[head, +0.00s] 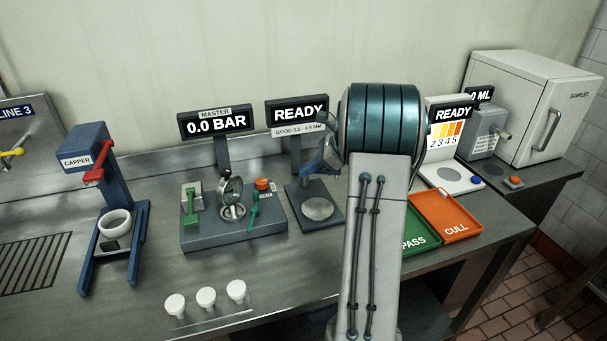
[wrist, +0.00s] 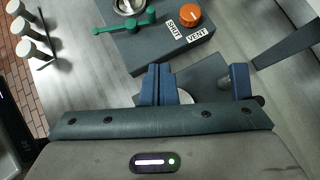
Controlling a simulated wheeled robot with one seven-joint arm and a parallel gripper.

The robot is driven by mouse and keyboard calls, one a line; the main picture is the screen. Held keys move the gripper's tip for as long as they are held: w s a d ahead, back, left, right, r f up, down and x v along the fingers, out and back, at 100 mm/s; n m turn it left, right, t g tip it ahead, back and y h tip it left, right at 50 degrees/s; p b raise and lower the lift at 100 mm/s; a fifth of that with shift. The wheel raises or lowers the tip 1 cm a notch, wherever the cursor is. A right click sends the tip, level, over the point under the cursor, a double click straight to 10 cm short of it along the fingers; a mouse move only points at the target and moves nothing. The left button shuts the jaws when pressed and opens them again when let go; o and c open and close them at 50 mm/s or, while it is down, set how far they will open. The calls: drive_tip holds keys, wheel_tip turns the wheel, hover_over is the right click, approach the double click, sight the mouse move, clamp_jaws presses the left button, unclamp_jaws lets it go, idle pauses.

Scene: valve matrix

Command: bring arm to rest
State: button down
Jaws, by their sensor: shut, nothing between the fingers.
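My arm (head: 375,250) rises from the bottom of the head view, a pale link with dark cables and a teal ribbed joint on top. My gripper (wrist: 158,84) shows in the wrist view as two blue fingers side by side, shut with nothing between them. It hangs above the bench near the gauge station, whose round pale plate (head: 318,208) shows in the head view left of my arm. In the head view my arm hides much of my gripper and part of the green PASS tray (head: 421,237).
Left of my arm stand the MASTER block (head: 232,235) with its valve levers and the blue capper (head: 110,210). Several white caps (head: 206,297) sit at the front. The orange CULL tray (head: 446,214) and white SAMPLES cabinet (head: 530,105) are at right. Open bench lies front left.

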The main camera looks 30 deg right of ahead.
idle(0.4)
drive_tip(key=w+a+r+m+t+h, duration=0.35)
drive_tip(key=w+r+m+t, duration=0.25)
drive_tip(key=r+m, duration=0.25)
wheel_tip(320, 180, up, 7)
drive_tip(key=s+a+m+t+h, duration=0.25)
drive_tip(key=m+h, duration=0.25)
drive_tip(key=m, duration=0.9)
drive_tip(key=s+a+f+m+g, duration=0.3)
drive_tip(key=s+a+f+m, duration=0.1)
drive_tip(key=s+m, duration=0.4)
drive_tip(key=s+a+f+m+g, duration=0.4)
drive_tip(key=s+a+m, duration=0.2)
drive_tip(key=s, duration=0.6)
drive_tip(key=s+a+f+m+g+y, duration=0.1)
drive_tip(key=s+a+f+m+g, duration=0.2)
drive_tip(key=s+m, duration=0.7)
drive_tip(key=shift+s+a+f, duration=0.4)
drive_tip(key=shift+a+f, duration=0.45)
drive_tip(key=shift+a, duration=0.3)
